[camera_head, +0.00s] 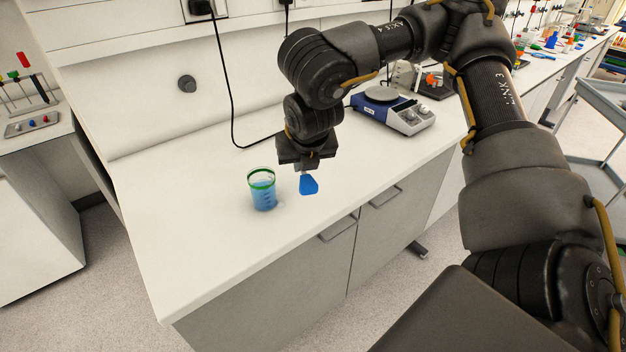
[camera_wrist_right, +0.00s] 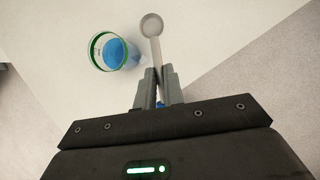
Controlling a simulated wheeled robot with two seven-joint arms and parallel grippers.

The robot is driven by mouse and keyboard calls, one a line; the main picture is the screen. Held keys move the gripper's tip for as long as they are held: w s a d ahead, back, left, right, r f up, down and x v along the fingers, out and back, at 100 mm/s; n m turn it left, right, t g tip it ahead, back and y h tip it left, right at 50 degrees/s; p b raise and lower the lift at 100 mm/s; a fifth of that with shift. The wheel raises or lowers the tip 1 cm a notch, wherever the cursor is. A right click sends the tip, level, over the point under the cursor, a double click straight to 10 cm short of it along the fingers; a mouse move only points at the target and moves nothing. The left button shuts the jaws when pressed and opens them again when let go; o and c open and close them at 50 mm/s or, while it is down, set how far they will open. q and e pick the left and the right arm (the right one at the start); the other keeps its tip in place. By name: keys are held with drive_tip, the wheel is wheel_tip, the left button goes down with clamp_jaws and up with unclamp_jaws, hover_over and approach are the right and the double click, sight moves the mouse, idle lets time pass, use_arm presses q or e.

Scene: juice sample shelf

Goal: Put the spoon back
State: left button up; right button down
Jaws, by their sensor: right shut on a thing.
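My right gripper (camera_head: 306,168) hangs above the white bench, just right of the beaker, with its fingers shut on the spoon. In the right wrist view the spoon (camera_wrist_right: 152,35) has a pale grey round bowl and a thin stem running between the fingers (camera_wrist_right: 158,85). A little blue shows between the fingers there. In the head view a blue flat piece, apparently the spoon's handle end (camera_head: 308,184), shows below the gripper; the bowl is hidden. The green-rimmed beaker with blue liquid (camera_head: 262,190) stands upright, apart from the spoon; it also shows in the wrist view (camera_wrist_right: 111,52). My left gripper is out of view.
A blue and white balance or stirrer (camera_head: 393,110) with a round plate stands farther back on the bench (camera_head: 190,230). A black cable hangs along the back wall. The front left of the bench is clear. A grey cart (camera_head: 600,95) stands at the right.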

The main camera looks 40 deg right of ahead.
drive_tip(key=shift+d+r, duration=0.2)
drive_tip(key=shift+d, duration=0.05)
drive_tip(key=w+d+f+b, duration=0.1)
drive_tip(key=w+d+f, duration=0.3)
drive_tip(key=w+d+f+b, duration=0.1)
drive_tip(key=w+d+f, duration=0.3)
drive_tip(key=d+f, duration=0.1)
drive_tip(key=shift+w+d+f, duration=0.15)
drive_tip(key=shift+w+d, duration=0.15)
drive_tip(key=shift+w, duration=0.1)
drive_tip(key=shift+w+d+f, duration=0.1)
drive_tip(key=shift+w+d, duration=0.1)
drive_tip(key=shift+w+d+f, duration=0.1)
drive_tip(key=shift+f, duration=0.8)
drive_tip(key=shift+w+d+f, duration=0.1)
drive_tip(key=shift+f, duration=0.8)
drive_tip(key=shift+s, duration=0.1)
